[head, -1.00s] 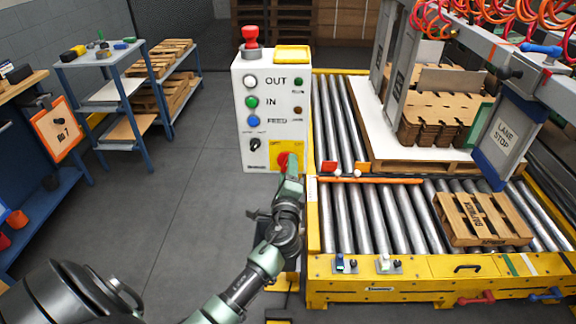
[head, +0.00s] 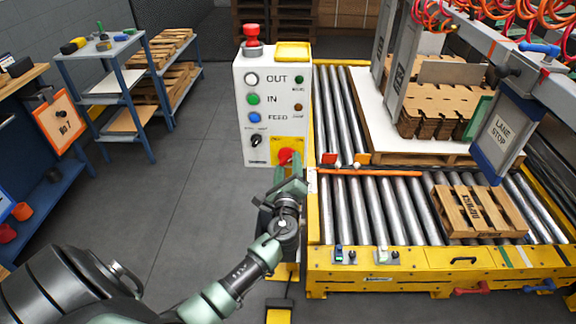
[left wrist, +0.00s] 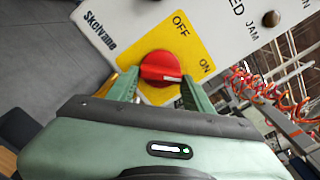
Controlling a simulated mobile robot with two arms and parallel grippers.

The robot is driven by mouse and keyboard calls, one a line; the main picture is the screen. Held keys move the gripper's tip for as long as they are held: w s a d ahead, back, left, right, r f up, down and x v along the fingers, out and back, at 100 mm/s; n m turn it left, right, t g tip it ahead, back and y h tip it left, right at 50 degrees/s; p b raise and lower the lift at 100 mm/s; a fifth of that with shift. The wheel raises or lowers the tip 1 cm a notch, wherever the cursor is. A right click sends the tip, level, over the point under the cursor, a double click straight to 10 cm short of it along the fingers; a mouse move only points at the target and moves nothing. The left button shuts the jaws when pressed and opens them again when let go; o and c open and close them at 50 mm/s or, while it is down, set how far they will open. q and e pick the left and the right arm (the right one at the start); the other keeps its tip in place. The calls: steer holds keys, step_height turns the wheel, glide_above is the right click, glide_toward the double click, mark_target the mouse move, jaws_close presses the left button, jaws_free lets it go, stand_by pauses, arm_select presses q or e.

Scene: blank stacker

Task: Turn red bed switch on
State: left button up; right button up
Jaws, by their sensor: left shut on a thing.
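The red bed switch (head: 286,154) is a round rotary knob on a yellow plate, low on the white control box (head: 247,117). In the left wrist view the red knob (left wrist: 160,68) sits near the centre, with OFF above right and ON at right on the yellow plate (left wrist: 184,45). Its white mark points to the right in that view. My left gripper (head: 289,167) is at the knob. In the left wrist view its fingers (left wrist: 160,88) are on either side of the knob, closed on it. My right gripper is not in view.
A red mushroom button (head: 251,36) stands on top of the box. Yellow-framed roller conveyors (head: 390,208) lie to the right, with a wooden pallet (head: 478,212). A blue shelf (head: 100,50) stands at left. The grey floor (head: 190,175) between is free.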

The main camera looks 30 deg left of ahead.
arm_select(q)
steer(key=shift+f, duration=0.15)
steer(key=o, duration=1.4)
steer(key=shift+s+d, duration=0.1)
steer(key=b+v, duration=0.1)
steer(key=v, duration=0.6)
steer(key=shift+s+d, duration=0.15)
steer(key=shift+s, duration=0.15)
